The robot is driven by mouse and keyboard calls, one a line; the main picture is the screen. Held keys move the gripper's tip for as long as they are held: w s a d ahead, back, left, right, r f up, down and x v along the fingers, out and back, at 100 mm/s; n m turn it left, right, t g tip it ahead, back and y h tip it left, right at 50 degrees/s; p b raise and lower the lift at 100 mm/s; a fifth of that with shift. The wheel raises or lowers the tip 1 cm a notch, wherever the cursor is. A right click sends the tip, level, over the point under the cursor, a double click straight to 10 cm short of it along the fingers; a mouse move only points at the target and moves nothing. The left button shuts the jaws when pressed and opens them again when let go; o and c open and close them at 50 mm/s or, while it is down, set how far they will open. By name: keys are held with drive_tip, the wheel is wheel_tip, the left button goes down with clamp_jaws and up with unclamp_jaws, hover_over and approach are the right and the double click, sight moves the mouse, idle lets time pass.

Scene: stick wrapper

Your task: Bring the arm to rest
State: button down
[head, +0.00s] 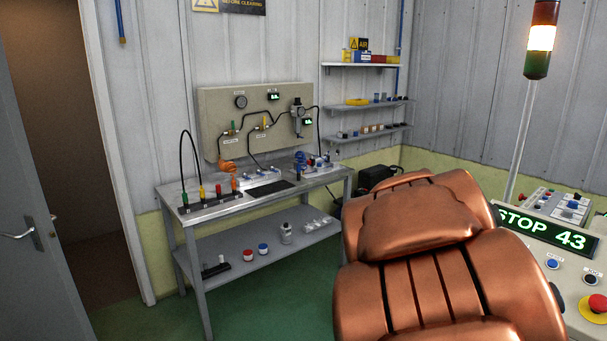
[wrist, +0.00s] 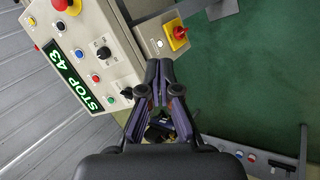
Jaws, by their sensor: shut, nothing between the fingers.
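My gripper (wrist: 158,98) shows in the wrist view with its two dark fingers together and nothing between them. It hangs over the green floor, beside the edge of the control console (wrist: 118,30). In the head view my copper-coloured arm fills the lower right and the gripper itself is hidden. The console's display (head: 543,228) reads STOP 43, and it also shows in the wrist view (wrist: 72,76).
A grey workbench (head: 262,198) with a lower shelf stands at the back wall. A signal tower (head: 541,38) glows amber above the console. A red button (head: 597,304) sits on the console, right of my arm. Open green floor (head: 262,300) lies before the bench. A door (head: 30,190) stands at left.

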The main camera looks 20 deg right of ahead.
drive_tip(key=s+a+f+y, duration=0.2)
drive_tip(key=s+a, duration=0.2)
drive_tip(key=a, duration=0.5)
drive_tip(key=s+a+f+n+y, duration=0.1)
drive_tip(key=s+a+f+y, duration=0.2)
drive_tip(key=a, duration=0.6)
drive_tip(key=s+a+f+g+y, duration=0.1)
drive_tip(key=s+a+f+y, duration=0.1)
drive_tip(key=s+a, duration=0.5)
drive_tip(key=a+f, duration=0.1)
drive_tip(key=a, duration=0.2)
drive_tip(key=shift+f+y, duration=0.2)
drive_tip(key=shift+y, duration=0.1)
